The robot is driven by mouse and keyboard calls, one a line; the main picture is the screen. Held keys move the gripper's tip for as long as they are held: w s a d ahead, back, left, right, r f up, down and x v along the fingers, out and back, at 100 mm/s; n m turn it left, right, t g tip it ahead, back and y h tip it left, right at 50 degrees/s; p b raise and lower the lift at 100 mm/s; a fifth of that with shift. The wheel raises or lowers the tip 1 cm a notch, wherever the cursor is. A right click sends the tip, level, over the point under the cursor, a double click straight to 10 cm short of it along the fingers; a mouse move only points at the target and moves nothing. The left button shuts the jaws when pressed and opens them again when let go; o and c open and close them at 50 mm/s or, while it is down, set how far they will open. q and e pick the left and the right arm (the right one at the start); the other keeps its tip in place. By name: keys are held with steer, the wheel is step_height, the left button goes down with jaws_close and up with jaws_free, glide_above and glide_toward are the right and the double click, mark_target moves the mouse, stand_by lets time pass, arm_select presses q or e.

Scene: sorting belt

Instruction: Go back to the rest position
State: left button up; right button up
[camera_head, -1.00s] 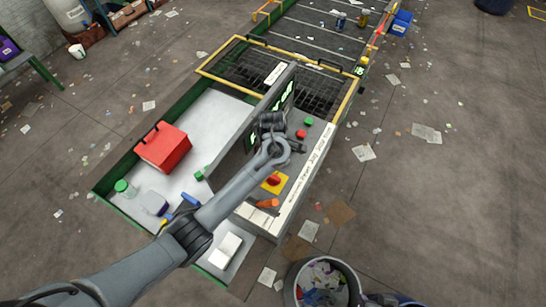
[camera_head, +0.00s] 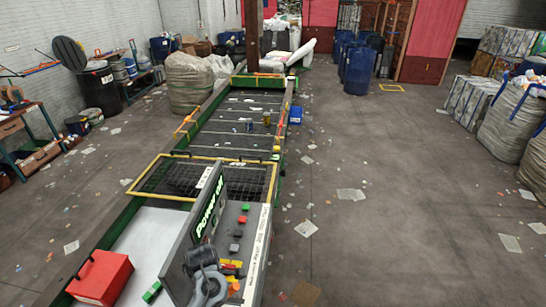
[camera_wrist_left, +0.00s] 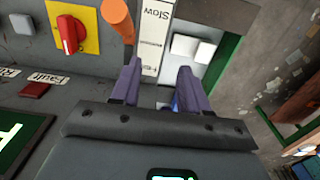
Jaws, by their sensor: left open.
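My left gripper (camera_wrist_left: 160,74) shows in the left wrist view with its two purple-grey fingers apart and nothing between them. It is above the control panel, next to an orange lever (camera_wrist_left: 117,18) and a red rotary switch (camera_wrist_left: 70,34) on a yellow plate. In the head view my left wrist (camera_head: 207,278) is at the bottom edge, in front of the panel; the fingers are hard to make out there. My right gripper is in neither view.
The control panel (camera_head: 246,240) has several buttons and an upright display board (camera_head: 206,222) beside it. A red box (camera_head: 102,279) sits on the white sorting surface at left. The belt (camera_head: 245,125) runs away behind a yellow-framed grid. Open floor lies to the right.

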arm_select(q)
steer(key=s+a+f+m+g, duration=0.1)
steer(key=s+f, duration=0.4)
steer(key=s, duration=0.4)
steer(key=s+a+f+g, duration=0.1)
steer(key=s+f, duration=0.5)
steer(key=s, duration=0.3)
steer(key=s+a+f+m+g, duration=0.1)
steer(key=s+f+g, duration=0.1)
steer(key=s+f, duration=0.5)
steer(key=s+a+r+m+t, duration=0.2)
steer(key=s+r+m+t, duration=0.1)
steer(key=s+r+m, duration=0.4)
steer(key=w+r+m+t, duration=0.4)
steer(key=r+m, duration=0.5)
steer(key=r, duration=0.3)
steer(key=shift+w+d+r+t, duration=0.15)
steer(key=shift+d+r+t, duration=0.1)
steer(key=shift+r+t, duration=0.15)
